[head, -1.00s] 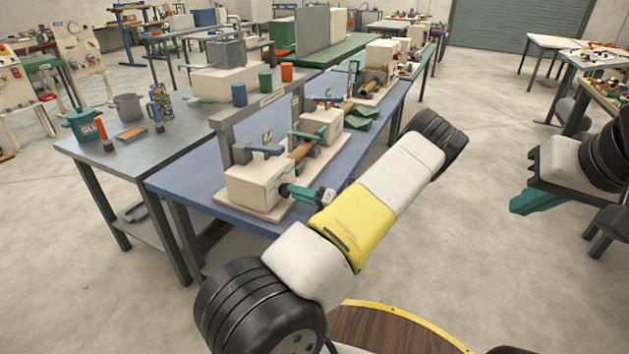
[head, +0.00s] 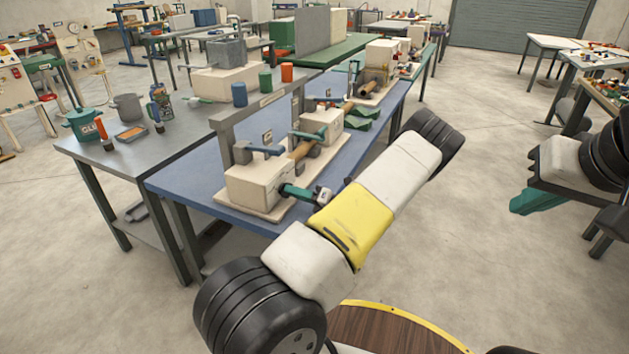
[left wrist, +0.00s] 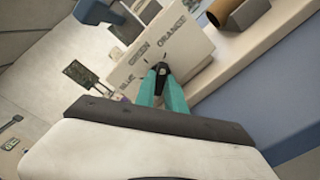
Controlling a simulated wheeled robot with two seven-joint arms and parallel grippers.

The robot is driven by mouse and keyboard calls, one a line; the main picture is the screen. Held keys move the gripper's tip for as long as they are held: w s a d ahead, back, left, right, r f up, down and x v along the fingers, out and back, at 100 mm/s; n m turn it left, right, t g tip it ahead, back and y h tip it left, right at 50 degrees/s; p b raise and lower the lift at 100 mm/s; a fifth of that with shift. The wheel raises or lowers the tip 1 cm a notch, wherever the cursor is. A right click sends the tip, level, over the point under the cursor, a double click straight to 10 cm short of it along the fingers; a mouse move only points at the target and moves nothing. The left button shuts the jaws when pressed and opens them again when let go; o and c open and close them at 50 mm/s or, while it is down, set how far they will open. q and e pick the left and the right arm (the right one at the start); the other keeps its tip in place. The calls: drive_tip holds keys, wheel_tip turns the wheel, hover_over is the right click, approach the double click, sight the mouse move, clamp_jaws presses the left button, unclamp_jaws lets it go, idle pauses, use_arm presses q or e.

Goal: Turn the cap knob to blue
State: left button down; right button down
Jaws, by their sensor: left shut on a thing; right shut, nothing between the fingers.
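The spiral winder's pale block (head: 252,186) stands at the near end of its base on the blue table. In the left wrist view the block face (left wrist: 185,50) carries the words GREEN and ORANGE, and a partly hidden word at left that looks like BLUE. My left gripper (head: 287,190) is at the block's near right side. In the left wrist view its teal fingers (left wrist: 160,80) are shut on the small dark cap knob (left wrist: 160,68). The fingers hide most of the knob, so I cannot tell where it points. My right gripper (head: 538,201) is shut and empty, away at the right.
A brown cylinder (head: 301,150) and blue and teal handles lie along the winder, under a grey beam (head: 262,100). The blue table's edge (head: 215,207) runs below my left arm. Open floor lies to the right.

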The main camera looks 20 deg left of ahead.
use_arm(q)
drive_tip(key=n, duration=0.5)
drive_tip(key=shift+n, duration=0.4)
drive_tip(key=n, duration=1.1)
drive_tip(key=shift+n, duration=0.4)
drive_tip(key=n, duration=0.5)
drive_tip(key=shift+f+n, duration=0.1)
drive_tip(key=shift+n, duration=0.3)
drive_tip(key=c, duration=1.4)
unclamp_jaws()
